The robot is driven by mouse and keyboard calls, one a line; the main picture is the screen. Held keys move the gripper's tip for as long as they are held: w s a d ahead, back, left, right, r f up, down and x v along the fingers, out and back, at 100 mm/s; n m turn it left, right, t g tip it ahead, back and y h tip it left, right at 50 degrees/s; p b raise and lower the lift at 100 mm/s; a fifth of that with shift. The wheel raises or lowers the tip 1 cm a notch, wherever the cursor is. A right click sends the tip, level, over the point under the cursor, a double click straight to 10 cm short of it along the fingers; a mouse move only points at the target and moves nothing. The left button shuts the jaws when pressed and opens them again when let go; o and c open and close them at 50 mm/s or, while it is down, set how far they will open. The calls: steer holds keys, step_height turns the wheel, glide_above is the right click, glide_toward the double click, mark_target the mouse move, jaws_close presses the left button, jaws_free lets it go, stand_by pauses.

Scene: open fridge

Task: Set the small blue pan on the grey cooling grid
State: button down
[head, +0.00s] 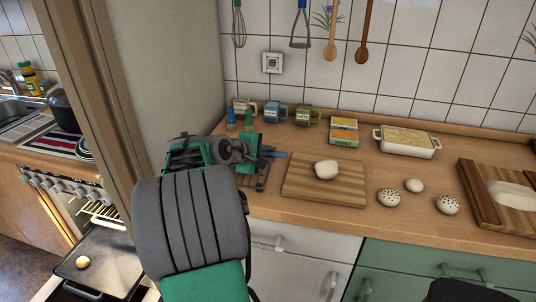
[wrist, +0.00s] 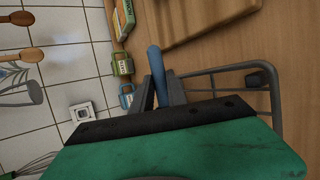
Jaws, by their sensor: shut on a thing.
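My gripper (head: 262,152) reaches over the left part of the counter, and its fingers (wrist: 158,96) are shut on a blue handle (wrist: 156,66), taken to be the small blue pan's. The handle's end (head: 276,155) sticks out to the right of the fingers in the head view. The pan's body cannot be made out in either view; my arm and gripper cover that area. The grey cooling grid (head: 261,184) lies below my gripper, mostly hidden by my arm. Its wire rim (wrist: 230,68) shows right of the fingers in the wrist view. Whether pan and grid touch cannot be told.
A cutting board with dough (head: 326,170) lies just right of the grid. Several mugs (head: 272,113) stand behind my gripper against the wall, with a yellow-green box (head: 344,131) and white dish (head: 407,141) farther right. A wall panel (head: 170,80) rises left.

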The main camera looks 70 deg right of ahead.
steer(key=c, duration=1.6)
jaws_free()
steer(key=v, duration=1.2)
